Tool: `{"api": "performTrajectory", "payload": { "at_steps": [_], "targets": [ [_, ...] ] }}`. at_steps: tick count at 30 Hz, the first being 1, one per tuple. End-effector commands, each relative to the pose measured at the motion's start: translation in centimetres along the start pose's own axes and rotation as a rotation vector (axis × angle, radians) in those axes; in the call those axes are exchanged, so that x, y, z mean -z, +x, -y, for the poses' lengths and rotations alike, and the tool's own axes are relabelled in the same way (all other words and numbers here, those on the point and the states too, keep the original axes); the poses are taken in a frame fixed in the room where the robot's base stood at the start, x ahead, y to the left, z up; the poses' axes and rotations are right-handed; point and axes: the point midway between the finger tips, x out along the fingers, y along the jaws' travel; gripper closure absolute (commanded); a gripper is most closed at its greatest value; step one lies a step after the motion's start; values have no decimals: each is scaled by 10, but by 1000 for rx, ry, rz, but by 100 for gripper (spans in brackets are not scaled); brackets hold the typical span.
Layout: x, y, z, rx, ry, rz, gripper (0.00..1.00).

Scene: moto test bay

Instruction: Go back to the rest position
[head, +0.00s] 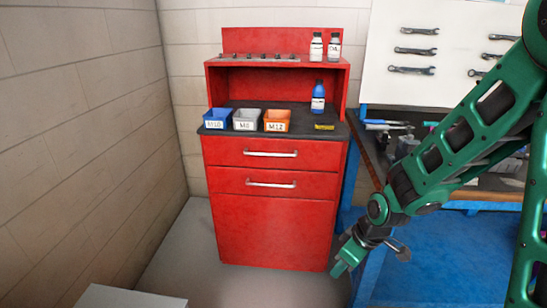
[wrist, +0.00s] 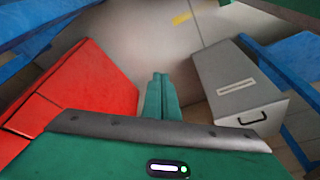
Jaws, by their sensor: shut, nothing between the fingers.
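My gripper (head: 341,268) hangs low in the head view, in front of the lower right edge of the red cabinet (head: 270,225) and beside the blue bench. Its green fingers point down toward the floor. In the wrist view the fingers (wrist: 159,88) are together with nothing between them. My green arm comes in from the right side of the head view. I cannot tell how far the gripper is from the cabinet side.
On the cabinet top stand a blue bin (head: 215,119), a grey bin (head: 245,120), an orange bin (head: 277,121) and a blue bottle (head: 318,97). A workbench (head: 435,245) is at the right. The wrist view shows a grey drawer box (wrist: 238,85). Floor (head: 205,250) lies open before the cabinet.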

Motion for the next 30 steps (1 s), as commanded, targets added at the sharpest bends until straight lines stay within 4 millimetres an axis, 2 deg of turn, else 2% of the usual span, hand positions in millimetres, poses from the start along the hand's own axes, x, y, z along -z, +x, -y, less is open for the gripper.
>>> {"api": "performTrajectory", "payload": {
  "at_steps": [1,3,6,11,16,21,25,30],
  "targets": [
    [-12,-19,-14,-32,63,19,100],
    [-34,-43,-30,-68,162,56,100],
    [-66,-78,-47,-116,314,101,100],
    [-119,-134,-59,-179,576,156,100],
    [-176,-188,-50,-222,876,194,100],
    [-221,-228,-27,-231,1147,213,100],
    [-242,-244,-10,-226,1287,219,100],
    [-251,-252,-1,-219,1358,223,100]
  ]
}}
